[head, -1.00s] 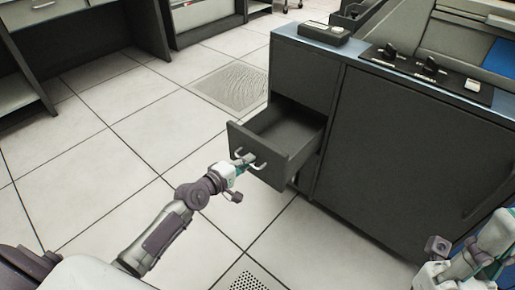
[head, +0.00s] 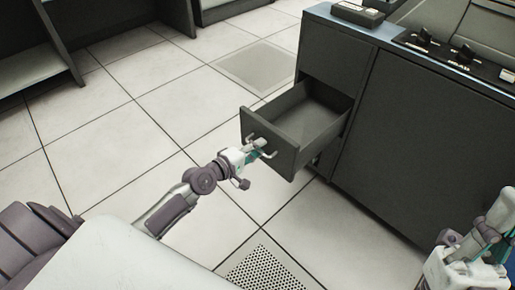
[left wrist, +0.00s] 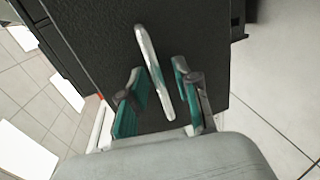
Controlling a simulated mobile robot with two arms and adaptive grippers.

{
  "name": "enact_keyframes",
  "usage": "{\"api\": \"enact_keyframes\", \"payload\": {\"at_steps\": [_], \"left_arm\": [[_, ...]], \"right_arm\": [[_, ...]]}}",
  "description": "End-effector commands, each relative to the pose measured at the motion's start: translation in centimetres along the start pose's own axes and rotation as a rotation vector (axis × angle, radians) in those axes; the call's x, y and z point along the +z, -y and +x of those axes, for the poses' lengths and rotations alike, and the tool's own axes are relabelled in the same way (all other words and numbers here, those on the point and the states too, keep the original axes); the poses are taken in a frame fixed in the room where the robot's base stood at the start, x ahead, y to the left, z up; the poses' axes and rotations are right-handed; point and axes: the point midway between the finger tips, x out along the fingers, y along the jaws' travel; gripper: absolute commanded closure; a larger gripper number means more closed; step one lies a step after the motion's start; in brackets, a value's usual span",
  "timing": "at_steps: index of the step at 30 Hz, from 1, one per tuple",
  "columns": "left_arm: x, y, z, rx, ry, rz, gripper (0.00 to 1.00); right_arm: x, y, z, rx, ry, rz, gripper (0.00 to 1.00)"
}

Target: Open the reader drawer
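The reader drawer (head: 270,150) is a dark grey drawer pulled well out of the cabinet, and its empty inside shows. Its pale bar handle (head: 268,143) is on the front face; it also shows in the left wrist view (left wrist: 155,72). My left gripper (head: 259,147) is at the drawer front. In the left wrist view its teal-padded fingers (left wrist: 160,92) stand on either side of the handle, with gaps between them and the bar, so it looks open around it. My right gripper (head: 474,262) is at the lower right, away from the drawer; its finger state is unclear.
The dark cabinet (head: 425,140) stands right of the drawer, with a small device (head: 358,14) and controls on top. Pale floor tiles (head: 110,110) lie open to the left. A perforated floor tile (head: 262,270) is in front. A shelf unit (head: 30,50) stands at the upper left.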

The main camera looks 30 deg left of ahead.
Motion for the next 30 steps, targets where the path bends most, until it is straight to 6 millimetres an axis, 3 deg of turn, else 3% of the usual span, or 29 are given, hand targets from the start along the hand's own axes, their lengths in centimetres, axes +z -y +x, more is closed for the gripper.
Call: {"api": "enact_keyframes", "payload": {"at_steps": [11, 24, 30], "left_arm": [[0.0, 0.1, -0.7, -0.002, 0.000, 0.000, 0.65], [0.1, 0.2, -9.3, -0.006, 0.002, 0.002, 0.65], [0.0, 0.1, -11.6, -0.003, 0.002, 0.002, 0.65]], "right_arm": [[0.1, 0.0, 0.0, 0.000, 0.002, 0.002, 1.00], [0.0, 0.0, 0.0, 0.000, 0.001, 0.001, 1.00], [0.0, 0.0, 0.0, 0.000, 0.001, 0.001, 1.00]]}}
